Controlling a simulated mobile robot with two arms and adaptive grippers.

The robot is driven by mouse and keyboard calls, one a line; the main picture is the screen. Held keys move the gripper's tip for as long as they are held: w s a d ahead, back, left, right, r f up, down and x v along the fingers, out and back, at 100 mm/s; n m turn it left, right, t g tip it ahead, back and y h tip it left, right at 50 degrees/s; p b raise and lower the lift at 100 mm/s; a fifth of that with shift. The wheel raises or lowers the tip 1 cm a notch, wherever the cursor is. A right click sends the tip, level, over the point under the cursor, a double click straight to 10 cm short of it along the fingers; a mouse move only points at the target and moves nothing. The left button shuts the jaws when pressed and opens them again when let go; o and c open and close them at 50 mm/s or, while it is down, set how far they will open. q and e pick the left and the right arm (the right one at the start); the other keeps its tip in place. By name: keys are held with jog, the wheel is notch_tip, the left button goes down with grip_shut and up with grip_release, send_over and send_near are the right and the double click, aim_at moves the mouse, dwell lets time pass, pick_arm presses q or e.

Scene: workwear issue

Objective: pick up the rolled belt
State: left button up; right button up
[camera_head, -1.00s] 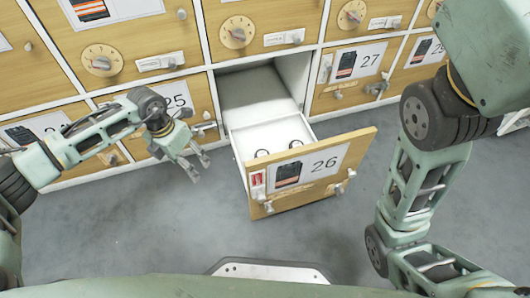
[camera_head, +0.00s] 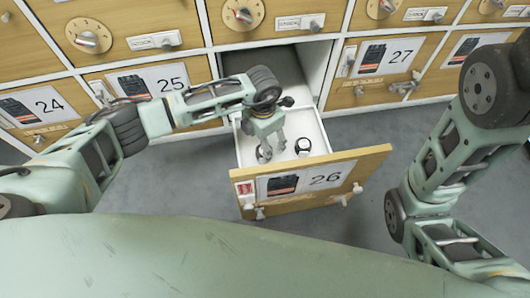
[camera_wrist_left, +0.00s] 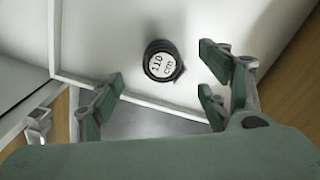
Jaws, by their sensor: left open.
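A rolled belt (camera_head: 303,147), a small dark coil with a white round face, lies in the open white drawer numbered 26 (camera_head: 312,181). In the left wrist view a dark coil (camera_wrist_left: 163,61) marked 110 cm stands on the white drawer floor, between and beyond my open fingers. My left gripper (camera_head: 273,150) is over the drawer, fingers pointing down, open and empty, apart from the belt. In the left wrist view its green-padded fingers (camera_wrist_left: 160,82) are spread. The left gripper hides part of the drawer. My right gripper is out of view.
The drawer's wooden front sticks out into the room. Closed wooden lockers 24 (camera_head: 38,105), 25 (camera_head: 158,80) and 27 (camera_head: 386,60) stand around it, with knobs and handles. Grey floor (camera_head: 365,135) is clear to the drawer's right.

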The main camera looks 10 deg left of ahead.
pick_arm(q)
notch_tip(320, 180, down, 5)
jog(key=b, duration=0.4)
jog(key=shift+r, duration=0.15)
jog(key=shift+c, duration=0.6)
jog(key=c, duration=1.2)
jog(key=shift+r, duration=0.1)
